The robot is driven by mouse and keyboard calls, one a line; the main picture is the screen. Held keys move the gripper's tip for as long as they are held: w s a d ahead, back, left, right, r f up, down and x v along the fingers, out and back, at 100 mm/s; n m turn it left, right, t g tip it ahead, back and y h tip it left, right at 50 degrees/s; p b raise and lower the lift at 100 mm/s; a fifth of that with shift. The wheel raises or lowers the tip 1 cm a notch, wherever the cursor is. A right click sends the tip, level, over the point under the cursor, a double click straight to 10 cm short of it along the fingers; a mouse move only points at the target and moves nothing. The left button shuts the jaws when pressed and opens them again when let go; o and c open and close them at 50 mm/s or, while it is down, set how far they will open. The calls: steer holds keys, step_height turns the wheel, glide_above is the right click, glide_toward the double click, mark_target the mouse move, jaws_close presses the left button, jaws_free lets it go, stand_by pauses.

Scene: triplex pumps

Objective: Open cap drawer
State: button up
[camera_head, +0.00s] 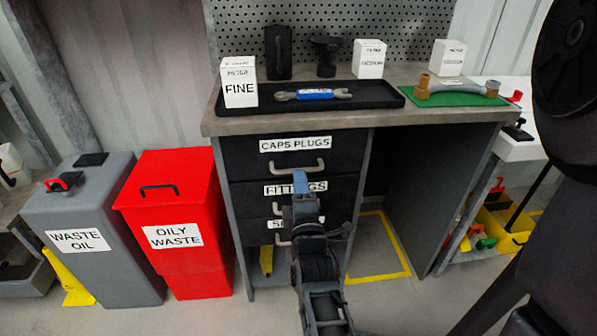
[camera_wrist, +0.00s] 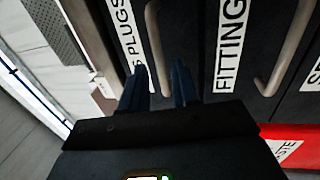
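The cap drawer (camera_head: 250,160), labelled CAPS PLUGS, is the top dark drawer under the workbench and looks shut. Its pale bar handle (camera_head: 298,170) is below the label. My gripper (camera_head: 300,182) is in front of the drawers, its blue fingers close to this handle and just below it in the head view. In the wrist view my gripper (camera_wrist: 160,85) is open, with its two fingers apart. The cap drawer handle (camera_wrist: 154,40) lines up with the gap between them. I cannot tell whether the fingers reach around it or touch it.
The FITTINGS drawer handle (camera_wrist: 285,50) is beside it in the wrist view. Below is another drawer, partly hidden by my arm. A red oily waste bin (camera_head: 175,215) and a grey waste oil bin (camera_head: 85,230) stand left. The worktop (camera_head: 205,122) holds a tray (camera_head: 390,95) and filter boxes.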

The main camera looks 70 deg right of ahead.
mark_target(271, 155)
steer(key=shift+x, duration=2.25)
steer(key=shift+a, duration=0.1)
jaws_close()
